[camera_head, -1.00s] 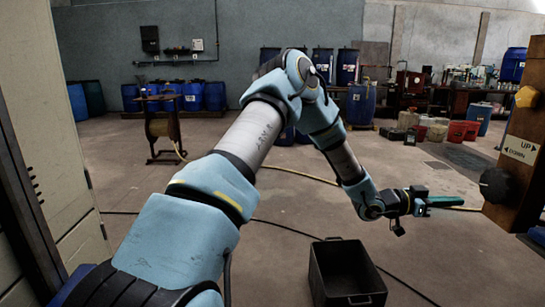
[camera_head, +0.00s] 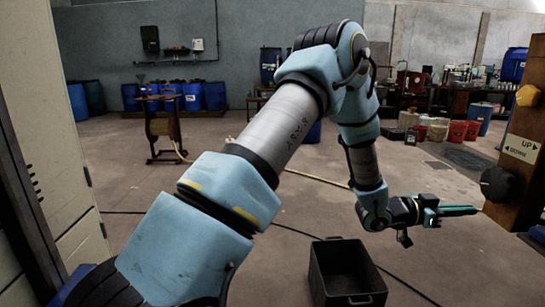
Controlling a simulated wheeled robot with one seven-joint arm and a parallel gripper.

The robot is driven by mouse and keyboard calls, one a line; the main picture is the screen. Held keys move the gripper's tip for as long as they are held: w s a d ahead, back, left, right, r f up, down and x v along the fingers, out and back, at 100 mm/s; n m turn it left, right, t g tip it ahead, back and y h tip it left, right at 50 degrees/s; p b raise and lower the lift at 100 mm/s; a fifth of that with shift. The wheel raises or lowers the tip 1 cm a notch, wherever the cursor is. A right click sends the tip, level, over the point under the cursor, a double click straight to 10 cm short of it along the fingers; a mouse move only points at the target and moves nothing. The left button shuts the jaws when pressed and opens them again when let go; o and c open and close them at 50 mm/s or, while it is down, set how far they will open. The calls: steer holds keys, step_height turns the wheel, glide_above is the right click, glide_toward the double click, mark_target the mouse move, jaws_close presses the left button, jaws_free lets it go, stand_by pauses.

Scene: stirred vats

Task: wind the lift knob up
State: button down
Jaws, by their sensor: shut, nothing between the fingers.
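A black knob (camera_head: 496,184) sticks out from a wooden post (camera_head: 522,150) at the right edge. Above it a label plate (camera_head: 521,149) reads UP and DOWN, with an arrow on the DOWN line. A yellow knob (camera_head: 527,96) sits higher on the same post. I cannot tell from the picture which knob is the lift knob. My gripper (camera_head: 478,210) is shut and empty. Its teal fingers point right, and their tips show just left of and below the black knob. I cannot tell whether they touch it.
An open black crate (camera_head: 345,272) stands on the floor below my arm. A hose (camera_head: 310,177) and dark cables cross the floor. Blue drums (camera_head: 205,96), red and pale buckets (camera_head: 457,131) and a workbench stand at the back. A pale cabinet (camera_head: 50,130) stands at the left.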

mark_target(498, 184)
steer(key=d, duration=0.6)
steer(key=shift+s+d+b, duration=0.2)
steer(key=shift+b, duration=0.1)
steer(key=shift+w+r, duration=0.2)
steer(key=shift+r, duration=0.1)
stand_by(0.6)
